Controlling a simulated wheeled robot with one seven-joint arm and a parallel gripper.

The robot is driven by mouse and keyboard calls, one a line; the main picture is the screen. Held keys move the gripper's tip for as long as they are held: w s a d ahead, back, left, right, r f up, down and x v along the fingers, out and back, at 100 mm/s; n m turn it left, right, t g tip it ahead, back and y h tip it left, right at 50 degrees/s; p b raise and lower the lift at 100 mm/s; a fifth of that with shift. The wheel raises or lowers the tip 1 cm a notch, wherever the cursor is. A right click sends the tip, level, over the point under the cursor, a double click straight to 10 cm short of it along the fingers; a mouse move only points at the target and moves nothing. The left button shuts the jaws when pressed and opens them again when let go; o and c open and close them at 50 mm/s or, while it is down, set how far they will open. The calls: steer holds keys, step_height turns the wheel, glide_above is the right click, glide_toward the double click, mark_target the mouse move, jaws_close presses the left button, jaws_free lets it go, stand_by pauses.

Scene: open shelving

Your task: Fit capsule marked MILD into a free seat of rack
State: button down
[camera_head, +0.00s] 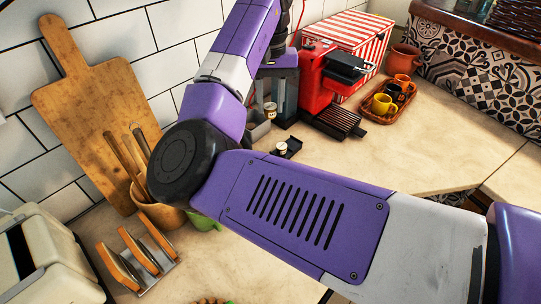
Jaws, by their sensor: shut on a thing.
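A small black rack (293,146) lies on the counter right of my arm, partly hidden by it. A pale-topped capsule (282,148) shows at this rack. Another pale-topped capsule (270,111) shows higher up, at a grey box (255,127) beside the coffee machine. The marks on both capsules are too small to read, so I cannot tell which is MILD. The number of free seats in the rack cannot be told.
A red coffee machine (318,88) stands behind the rack, near a striped box (350,40). A brown tray (375,112) with several cups is at right. A cutting board (90,100), utensil pot (165,216) and toast rack (142,268) are left. Counter right of the rack is clear.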

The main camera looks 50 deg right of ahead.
mark_target(270, 117)
step_height(270, 117, down, 17)
steer(key=shift+f+p, duration=0.1)
steer(key=shift+p, duration=0.35)
steer(key=shift+f, duration=0.1)
steer(key=c, duration=1.1)
jaws_free()
steer(key=shift+o, duration=0.2)
step_height(270, 117, up, 12)
steer(key=shift+r+b, duration=0.2)
steer(key=shift+b, duration=0.5)
